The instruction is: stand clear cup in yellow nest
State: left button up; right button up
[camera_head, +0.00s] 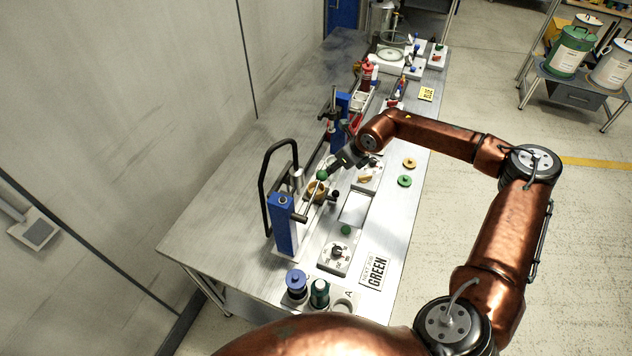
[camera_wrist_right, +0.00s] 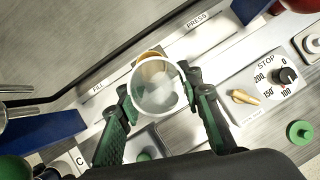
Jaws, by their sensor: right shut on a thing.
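The clear cup (camera_wrist_right: 165,98) is between the green-padded fingers of my right gripper (camera_wrist_right: 165,115) in the right wrist view. The gripper is shut on it, and I look down at its round rim. A yellow-orange ring, seemingly the yellow nest (camera_wrist_right: 150,66), shows behind the cup's upper side. I cannot tell whether the cup is in it or above it. In the head view my right gripper (camera_head: 337,166) is low over the bench beside the yellow nest (camera_head: 317,187); the cup is not clear there. My left gripper is not in view.
A blue post (camera_head: 283,228) with a black handle stands close to the left of the gripper. Yellow and green discs (camera_head: 404,181) lie to the right. The bench's left side (camera_head: 225,205) is clear.

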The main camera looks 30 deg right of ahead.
jog(key=w+a+f, duration=0.1)
jog(key=f, duration=0.1)
jog(key=w+a+f, duration=0.1)
jog(key=a+f, duration=0.1)
jog(key=w+a+f, duration=0.1)
jog(key=f, duration=0.1)
jog(key=shift+w+a+f, duration=0.15)
jog(key=shift+w+f, duration=0.05)
jog(key=shift+w, duration=0.2)
notch_tip(320, 180, down, 3)
jog(key=shift+w+f+p, duration=0.1)
jog(key=shift+p, duration=0.3)
